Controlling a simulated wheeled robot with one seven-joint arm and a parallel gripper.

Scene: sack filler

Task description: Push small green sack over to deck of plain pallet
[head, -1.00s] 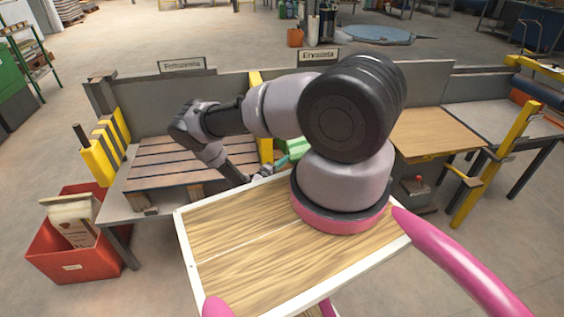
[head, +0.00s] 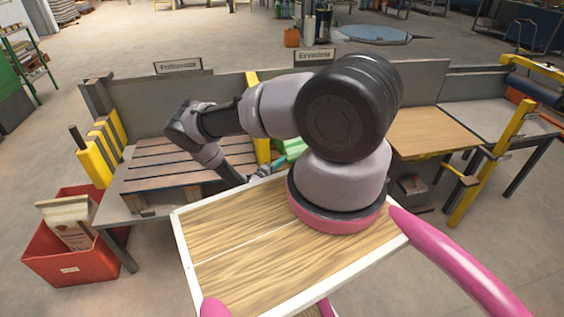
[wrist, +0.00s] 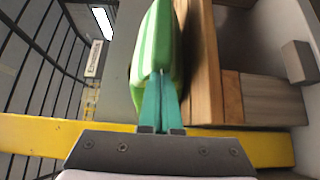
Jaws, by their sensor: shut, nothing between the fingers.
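The small green sack (head: 292,149), light green with paler stripes, lies on the bench past the yellow divider, partly hidden behind my arm in the head view. In the wrist view the sack (wrist: 158,45) stands right ahead of the fingers. My gripper (wrist: 162,78) is shut and empty, its teal fingertips at the sack's near end and seemingly touching it. In the head view my gripper (head: 277,163) is small and partly hidden. The plain pallet (head: 165,165), with brown slats, lies on the bench to the left of the divider; its deck looks empty.
The yellow divider (head: 257,125) stands between pallet and sack; a yellow bar (wrist: 255,147) crosses the wrist view. Wooden boards (wrist: 200,80) run close beside the sack there. A red bin (head: 70,262) holding a paper sack stands on the floor at left. A wooden board (head: 430,132) lies at right.

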